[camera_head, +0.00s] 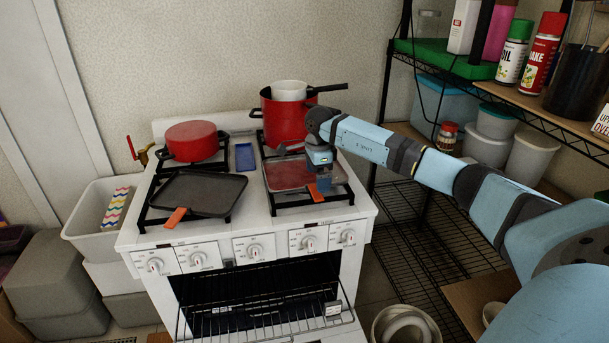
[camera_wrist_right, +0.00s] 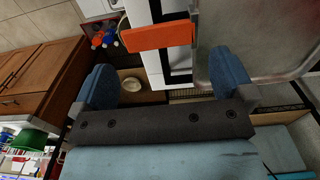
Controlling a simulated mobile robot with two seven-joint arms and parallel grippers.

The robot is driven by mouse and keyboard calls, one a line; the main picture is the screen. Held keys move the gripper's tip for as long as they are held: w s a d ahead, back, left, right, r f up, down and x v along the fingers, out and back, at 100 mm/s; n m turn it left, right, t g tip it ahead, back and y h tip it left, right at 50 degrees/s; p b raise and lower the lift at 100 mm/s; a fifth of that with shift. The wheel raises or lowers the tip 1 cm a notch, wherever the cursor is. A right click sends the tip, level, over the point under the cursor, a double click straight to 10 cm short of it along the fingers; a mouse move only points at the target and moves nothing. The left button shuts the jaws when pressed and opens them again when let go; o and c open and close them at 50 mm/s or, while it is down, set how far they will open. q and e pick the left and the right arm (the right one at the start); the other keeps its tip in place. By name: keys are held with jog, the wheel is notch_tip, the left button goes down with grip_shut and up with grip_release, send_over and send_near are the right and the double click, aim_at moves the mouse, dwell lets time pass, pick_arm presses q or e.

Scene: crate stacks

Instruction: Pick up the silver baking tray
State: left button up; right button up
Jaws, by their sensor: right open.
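The silver baking tray (camera_head: 287,176) lies on the right front burner grate of the white stove, with a reddish sheen and an orange piece (camera_head: 315,192) at its front edge. My right gripper (camera_head: 325,184) is over the tray's right side and hides part of it. In the right wrist view, my right gripper (camera_wrist_right: 166,80) is open with nothing between its two blue fingers. The silver tray (camera_wrist_right: 262,35) fills the upper right there, behind one finger, and the orange piece (camera_wrist_right: 150,36) lies ahead of the gap. I cannot tell whether a finger touches the tray.
A dark tray (camera_head: 203,193) with its own orange piece lies on the left grate. Behind are a red pan (camera_head: 192,140) and a red pot (camera_head: 283,118) holding a white pot. The oven front is open with a rack (camera_head: 265,322) showing. A wire shelf (camera_head: 420,215) stands right.

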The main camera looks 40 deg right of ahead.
jog(key=f, duration=0.2)
jog(key=f+p, duration=0.1)
jog(key=f, duration=0.2)
jog(key=shift+w+a+f, duration=0.15)
jog(key=shift+w+a, duration=0.05)
jog(key=c, duration=0.9)
